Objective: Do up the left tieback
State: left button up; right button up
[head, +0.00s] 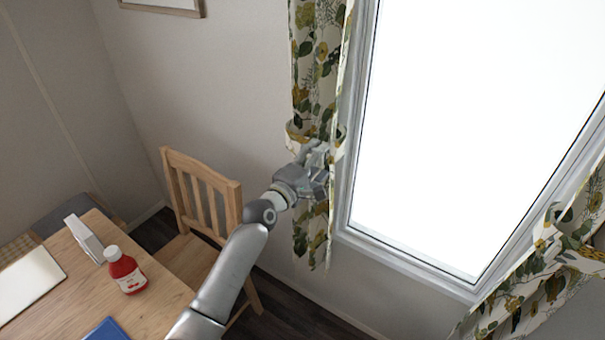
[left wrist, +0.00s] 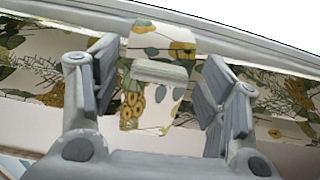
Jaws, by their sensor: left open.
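The left curtain (head: 315,70), cream with green and yellow leaves, hangs at the window's left edge. Its left tieback (head: 298,137), a band of the same print, is at the curtain's mid-height; whether its ends are joined cannot be told. My left gripper (head: 322,163) is at the curtain, at the tieback's height, and hides part of both. In the left wrist view my left gripper (left wrist: 163,88) is open. A strip of the tieback (left wrist: 150,105) with a pale grey bar (left wrist: 160,72) across it shows between its fingers, apart from both. My right gripper is out of view.
The window (head: 460,120) is right of the gripper, with its frame close by. A right curtain (head: 520,285) hangs at lower right. A wooden chair (head: 205,190) and a table (head: 165,290) with a red bottle (head: 127,270) stand at lower left.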

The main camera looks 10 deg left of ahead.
pick_arm(q)
jog(key=v, duration=1)
jog(key=shift+s+a, duration=0.2)
jog(key=shift+s, duration=0.15)
jog(key=shift+r, duration=0.1)
notch_tip(320, 180, down, 21)
jog(key=s+a+m+g+y+b, duration=0.1)
jog(key=s+a+m+g+y, duration=0.1)
jog(key=s+m+g, duration=0.15)
jog(key=s+f+m+g+y+b, duration=0.1)
jog(key=s+f+g, duration=0.1)
jog(key=s+f, duration=0.35)
jog(key=s+a+f+m+g, duration=0.1)
jog(key=s+f, duration=0.1)
jog(key=f, duration=0.7)
jog(key=s+f+m+g+y+b, duration=0.15)
jog(key=s+f, duration=0.25)
jog(key=f, duration=0.4)
jog(key=s+a+f+m+g, duration=0.1)
jog(key=s+f+m+g, duration=0.1)
jog(key=s+f, duration=0.5)
jog(key=s+a+f+m+g+y+b, duration=0.1)
jog(key=s+f+m+g, duration=0.2)
jog(key=s, duration=1.5)
jog(key=s+a+f+m+g, duration=0.2)
jog(key=s+f+m+g, duration=0.1)
jog(key=s+f, duration=0.8)
jog(key=shift+s+f+m+y+b, duration=0.3)
jog(key=shift+s+f+m+y, duration=0.1)
jog(key=shift+s+m, duration=0.5)
